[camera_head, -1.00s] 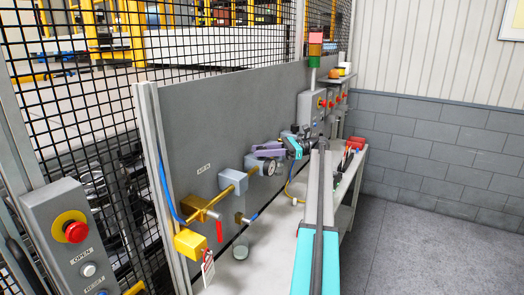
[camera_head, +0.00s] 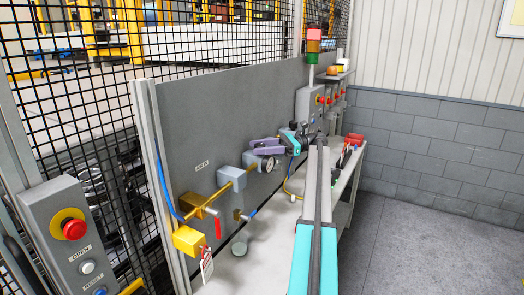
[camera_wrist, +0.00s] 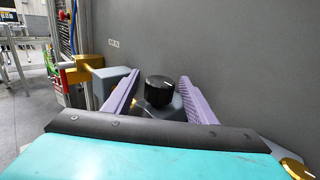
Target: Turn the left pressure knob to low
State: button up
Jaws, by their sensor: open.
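The left pressure knob (camera_wrist: 160,90) is black and round with a pale mark near its top edge. It sits on a grey regulator body (camera_wrist: 158,110) in front of the grey panel. In the wrist view, my gripper (camera_wrist: 164,84) is open, with one purple jaw on each side of the knob and a gap visible on both sides. In the head view, my gripper (camera_head: 258,146) is at the regulator, above a round gauge (camera_head: 267,165). The knob is hidden there behind the jaws.
A shelf (camera_head: 258,250) lies below. Control boxes with red buttons (camera_head: 319,100) are further right. Black mesh fencing is at left.

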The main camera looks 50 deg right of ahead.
aim_at(260, 146)
jog(key=shift+r, duration=0.1)
jog(key=shift+r+b, duration=0.55)
jog(key=shift+r, duration=0.2)
jog(key=shift+s+a+r+p, duration=0.1)
jog(key=shift+r+p, duration=0.4)
jog(key=shift+r, duration=0.4)
jog(key=shift+s+a+f, duration=0.1)
jog(key=shift+s+a, duration=0.15)
jog(key=shift+s, duration=0.05)
jog(key=s+a+b, duration=0.1)
jog(key=s+b, duration=0.1)
jog(key=s+a+b, duration=0.1)
jog(key=a+b, duration=0.1)
jog(key=shift+s+b, duration=0.35)
jog(key=shift+b, duration=0.05)
jog(key=shift+s+a+r+b, duration=0.1)
jog(key=shift+r+b, duration=0.1)
jog(key=shift+b, duration=0.35)
jog(key=shift+s+a+b, duration=0.2)
jog(key=shift+s+b, duration=0.05)
jog(key=shift+b, duration=0.65)
